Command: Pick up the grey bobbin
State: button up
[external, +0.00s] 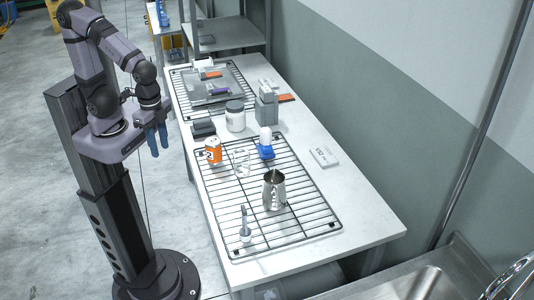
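My gripper (157,139) has two blue fingers pointing down. It hangs in the air left of the table, clear of everything on it. The fingers show close side by side, and I see nothing held. I cannot pick out the grey bobbin for certain at this size. A grey, blocky upright item (266,104) stands near the table's right side, behind the front wire rack. A low dark grey item (203,128) lies near the left edge. A grey-lidded jar (235,117) stands between them.
A rear rack holds a tray (228,78) with small items. A white card (324,157) lies right.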

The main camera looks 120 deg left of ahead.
jog(key=w+a+f+m+t, duration=0.1)
jog(key=w+a+t, duration=0.15)
jog(key=w, duration=0.75)
jog(key=w+a+m+t+b, duration=0.1)
jog(key=w+t, duration=0.3)
jog(key=w, duration=0.5)
jog(key=w+a+f+m+t, duration=0.1)
jog(key=w+a+t, duration=0.15)
jog(key=w, duration=0.75)
jog(key=r+m+t+h+b, duration=0.1)
jog(key=m+t+h, duration=0.4)
jog(key=h, duration=0.8)
send_over(246, 214)
jog(key=r+v, duration=0.1)
jog(key=v, duration=0.4)
jog(key=m+g, duration=0.1)
notch_tip(246, 214, down, 7)
jog(key=shift+s+f, duration=0.1)
jog(key=shift+s, duration=0.05)
jog(key=shift+p+x, duration=2.1)
jog(key=shift+x, duration=1)
jog(key=shift+w+d, duration=0.4)
jog(key=shift+w, duration=0.15)
